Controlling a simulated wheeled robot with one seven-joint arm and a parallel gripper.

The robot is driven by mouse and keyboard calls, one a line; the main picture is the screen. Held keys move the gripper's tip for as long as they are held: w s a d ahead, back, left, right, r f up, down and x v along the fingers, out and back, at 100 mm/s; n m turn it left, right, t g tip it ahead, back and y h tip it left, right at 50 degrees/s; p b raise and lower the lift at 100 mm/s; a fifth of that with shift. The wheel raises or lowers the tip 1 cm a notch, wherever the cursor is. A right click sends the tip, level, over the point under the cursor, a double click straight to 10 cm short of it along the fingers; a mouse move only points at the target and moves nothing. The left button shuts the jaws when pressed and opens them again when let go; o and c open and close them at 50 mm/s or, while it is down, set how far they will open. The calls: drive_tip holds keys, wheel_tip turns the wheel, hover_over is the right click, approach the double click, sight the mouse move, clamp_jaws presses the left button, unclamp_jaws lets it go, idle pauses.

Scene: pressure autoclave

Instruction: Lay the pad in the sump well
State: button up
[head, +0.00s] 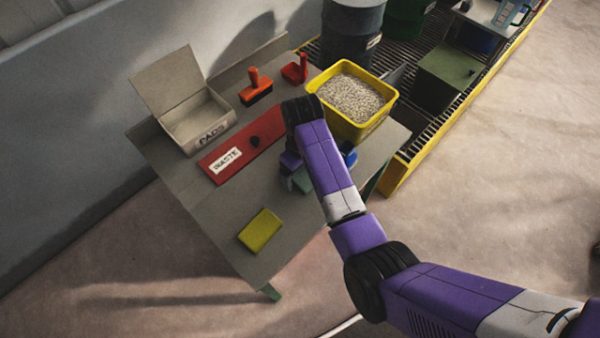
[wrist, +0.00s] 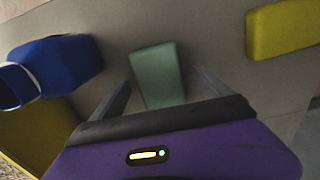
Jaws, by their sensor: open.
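A green block-like pad (wrist: 157,75) lies on the grey table. In the wrist view it sits between the two spread fingers of my gripper (wrist: 162,82), with a gap showing on each side. A yellow pad (head: 261,230) lies apart near the table's front edge and also shows at the upper right of the wrist view (wrist: 284,27). I cannot clearly make out the sump well; the yellow-edged grated deck (head: 400,168) stands right of the table.
An open box marked PADS (head: 207,124), a red WASTE panel (head: 240,148), an orange-handled tool (head: 257,88) and a yellow bin of granules (head: 378,129) are on the table. A blue object (wrist: 72,62) lies close to my gripper. Drums and a green box (head: 447,72) stand on the deck.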

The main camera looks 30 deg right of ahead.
drive_tip(key=shift+f, duration=0.1)
drive_tip(key=shift+c, duration=0.4)
drive_tip(key=c, duration=1.5)
